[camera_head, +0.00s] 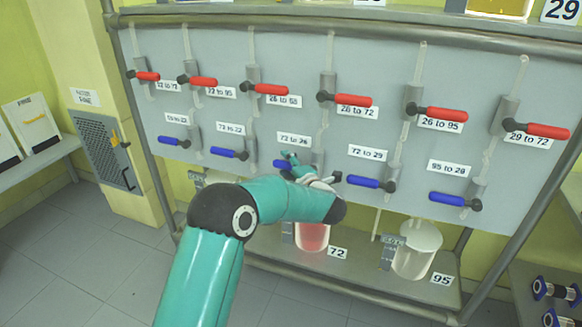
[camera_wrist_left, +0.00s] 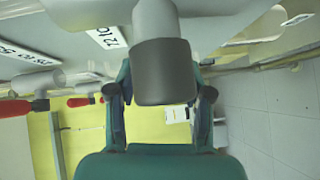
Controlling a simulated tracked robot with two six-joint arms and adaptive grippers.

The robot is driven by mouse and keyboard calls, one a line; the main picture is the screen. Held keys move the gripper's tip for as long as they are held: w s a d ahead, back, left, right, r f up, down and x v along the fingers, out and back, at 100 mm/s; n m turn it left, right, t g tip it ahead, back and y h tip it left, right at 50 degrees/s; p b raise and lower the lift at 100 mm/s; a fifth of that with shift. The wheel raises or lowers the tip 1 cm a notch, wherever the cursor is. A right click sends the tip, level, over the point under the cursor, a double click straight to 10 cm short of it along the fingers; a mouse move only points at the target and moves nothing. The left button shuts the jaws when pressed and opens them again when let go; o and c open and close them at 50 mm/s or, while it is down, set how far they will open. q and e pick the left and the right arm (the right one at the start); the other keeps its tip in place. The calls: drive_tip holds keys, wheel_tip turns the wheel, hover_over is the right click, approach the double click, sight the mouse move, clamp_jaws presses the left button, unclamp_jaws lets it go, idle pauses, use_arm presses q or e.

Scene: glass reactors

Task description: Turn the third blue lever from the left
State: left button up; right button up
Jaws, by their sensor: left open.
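The third blue lever from the left (camera_head: 279,164) sits in the lower row of the panel, under the label "72 to 26". Its left end shows in the head view; the rest is hidden behind my left gripper (camera_head: 297,165). My left gripper is open right at this lever; I cannot tell whether it touches it. In the left wrist view the open fingers stand on either side of a dark grey block (camera_wrist_left: 164,72) on a pale pipe. No blue handle shows there. My right gripper is not in view.
Other blue levers (camera_head: 229,153) (camera_head: 364,181) lie on both sides in the same row. Red levers (camera_head: 271,89) line the upper row. Below the panel are a vessel of red liquid (camera_head: 312,237) and a pale vessel (camera_head: 416,250) on a shelf.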

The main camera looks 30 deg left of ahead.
use_arm(q)
clamp_jaws()
